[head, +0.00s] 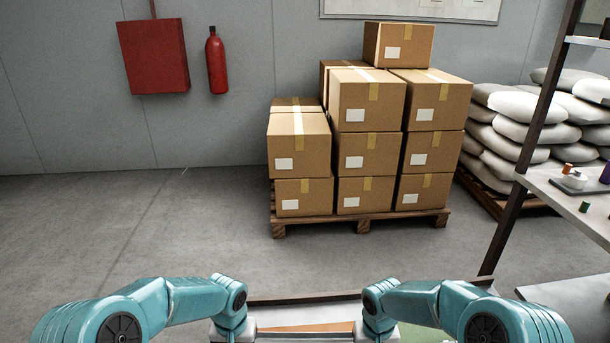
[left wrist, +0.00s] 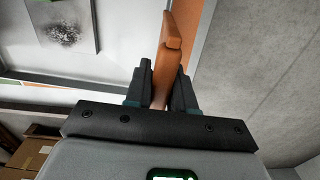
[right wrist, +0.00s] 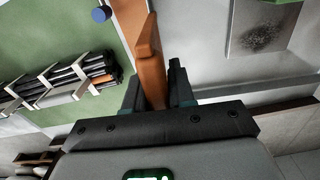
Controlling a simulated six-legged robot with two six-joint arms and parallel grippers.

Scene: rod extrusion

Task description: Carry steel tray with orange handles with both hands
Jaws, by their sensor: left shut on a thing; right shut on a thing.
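The steel tray shows only in part. In the head view, a strip of it seems to lie low between my two arms. One orange handle (left wrist: 171,35) stands between the fingers of my left gripper (left wrist: 161,72), which is shut on it. The other orange handle (right wrist: 149,48) is between the fingers of my right gripper (right wrist: 156,82), also shut on it. In the head view, my left gripper (head: 232,329) and right gripper (head: 376,329) are level with each other at the bottom edge. Much of the tray is hidden or out of frame.
Several cardboard boxes (head: 367,150) stand on a wooden pallet (head: 330,221) ahead. White sacks (head: 497,140) and a shelf (head: 560,200) are at right. Black rods (right wrist: 65,80) lie in holders on a green surface (right wrist: 60,30). Floor (head: 120,235) at left is clear.

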